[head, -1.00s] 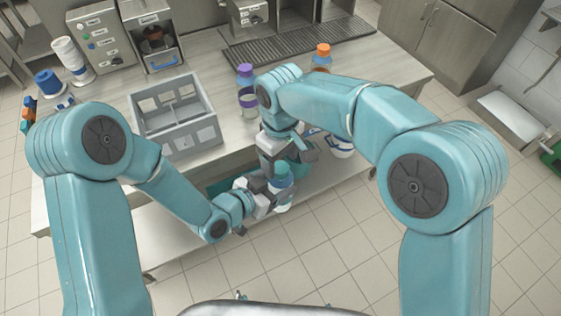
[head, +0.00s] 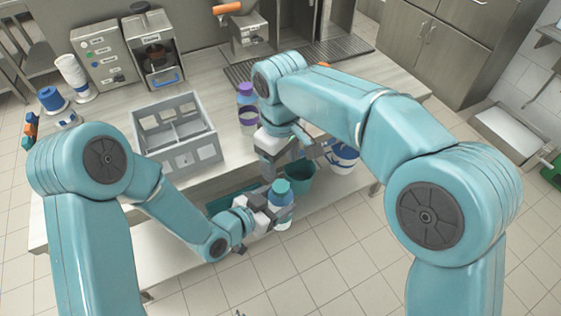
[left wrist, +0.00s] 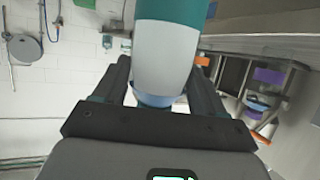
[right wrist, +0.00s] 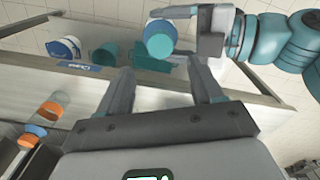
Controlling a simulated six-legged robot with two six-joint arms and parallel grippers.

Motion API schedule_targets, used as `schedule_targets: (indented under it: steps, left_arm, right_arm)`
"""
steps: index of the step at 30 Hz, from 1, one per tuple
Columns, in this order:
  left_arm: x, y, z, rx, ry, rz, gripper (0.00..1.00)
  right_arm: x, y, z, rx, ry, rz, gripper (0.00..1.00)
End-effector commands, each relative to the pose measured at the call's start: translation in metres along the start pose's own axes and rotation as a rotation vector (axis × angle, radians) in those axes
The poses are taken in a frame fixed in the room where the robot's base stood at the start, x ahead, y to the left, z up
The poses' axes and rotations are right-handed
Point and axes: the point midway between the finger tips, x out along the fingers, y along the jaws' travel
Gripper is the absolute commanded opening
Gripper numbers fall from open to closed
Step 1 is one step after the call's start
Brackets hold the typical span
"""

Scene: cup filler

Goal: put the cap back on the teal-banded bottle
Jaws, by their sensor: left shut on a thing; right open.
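The teal-banded bottle (head: 281,212) is upright in my left gripper (head: 268,212), over the floor in front of the counter. The left wrist view shows its pale body (left wrist: 165,55) between the fingers, with teal at the top edge of the picture. My right gripper (right wrist: 163,84) is open and empty, apart from the cap. In the head view its fingers are partly hidden above the bottle.
A grey divided crate (head: 172,153) stands on the counter, with a purple-capped bottle (head: 247,104) to its right. A teal bin (head: 301,175) and a blue-and-white bucket (head: 343,156) are on the lower shelf, behind the held bottle. The floor in front is clear.

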Motion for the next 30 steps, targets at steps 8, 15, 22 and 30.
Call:
schedule_targets:
  steps: [8,15,22,30]
  left_arm:
    - [0.0,0.0,-0.001,0.001,0.003,-0.001,0.0]
    - [0.0,0.0,-0.001,0.001,0.003,-0.001,0.0]
    - [0.0,0.0,-0.001,0.001,0.003,-0.001,0.0]
    - [0.0,0.0,-0.001,0.001,0.003,-0.001,0.0]
  right_arm:
    - [0.022,0.0,0.001,-0.001,-0.004,0.0,0.66]
    - [0.06,0.0,0.001,0.001,-0.004,-0.001,0.66]
    - [0.079,0.0,0.0,0.0,-0.001,0.001,0.66]
    - [0.081,0.0,0.0,0.0,0.0,0.001,0.66]
